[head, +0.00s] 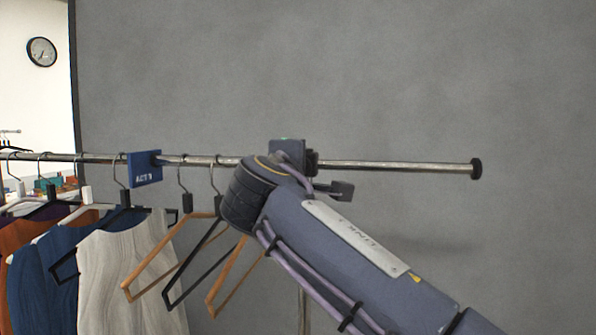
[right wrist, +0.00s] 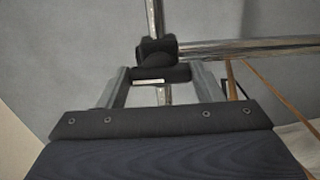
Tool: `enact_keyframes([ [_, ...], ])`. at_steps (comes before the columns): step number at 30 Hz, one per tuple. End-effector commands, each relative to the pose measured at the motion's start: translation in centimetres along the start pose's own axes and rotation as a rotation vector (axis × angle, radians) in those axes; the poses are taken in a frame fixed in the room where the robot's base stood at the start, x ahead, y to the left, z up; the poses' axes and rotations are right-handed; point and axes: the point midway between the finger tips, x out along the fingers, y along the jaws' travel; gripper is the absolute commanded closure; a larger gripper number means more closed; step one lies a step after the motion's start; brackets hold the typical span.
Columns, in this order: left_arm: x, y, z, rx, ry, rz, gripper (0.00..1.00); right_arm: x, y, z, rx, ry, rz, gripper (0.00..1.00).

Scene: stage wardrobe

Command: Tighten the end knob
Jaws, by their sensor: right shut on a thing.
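A black knob (right wrist: 175,74) with a pale stripe sits on a black clamp (right wrist: 155,48) where the steel rail (right wrist: 250,49) meets an upright post (right wrist: 154,14). My right gripper (right wrist: 161,76) has its two grey fingers on either side of the knob and is shut on it. In the head view, my right arm reaches in from the lower right to the rail (head: 400,166), and my wrist hides most of the knob and clamp. The rail's right tip carries a round black cap (head: 476,169), untouched. My left gripper is out of view.
Empty hangers (head: 180,265) hang on the rail just left of my right arm. Further left are a cream garment (head: 125,270), a blue garment (head: 45,280) and a blue sign (head: 145,168). The rail right of my wrist is bare, against a plain grey wall (head: 450,80).

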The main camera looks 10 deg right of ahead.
Motion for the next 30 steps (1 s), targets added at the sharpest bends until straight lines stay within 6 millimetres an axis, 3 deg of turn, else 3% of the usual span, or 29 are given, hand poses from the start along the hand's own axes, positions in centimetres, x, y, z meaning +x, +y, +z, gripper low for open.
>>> enact_keyframes([
  [6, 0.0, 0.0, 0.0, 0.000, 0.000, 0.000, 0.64, 0.0, -0.1, 0.0, 0.003, -0.001, -0.003, 0.63],
  [7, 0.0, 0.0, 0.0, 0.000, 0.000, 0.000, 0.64, 0.0, -0.1, 0.0, 0.003, -0.001, -0.003, 0.37],
  [12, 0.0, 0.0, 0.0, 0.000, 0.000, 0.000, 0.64, 0.0, -0.1, 0.0, 0.002, 0.000, -0.002, 0.18],
  [22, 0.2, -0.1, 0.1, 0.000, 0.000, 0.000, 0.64, -0.5, -0.1, 0.0, 0.001, 0.001, -0.001, 0.18],
  [30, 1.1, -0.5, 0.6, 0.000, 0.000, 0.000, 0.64, -4.9, -0.2, -0.1, 0.001, 0.004, -0.001, 0.18],
])
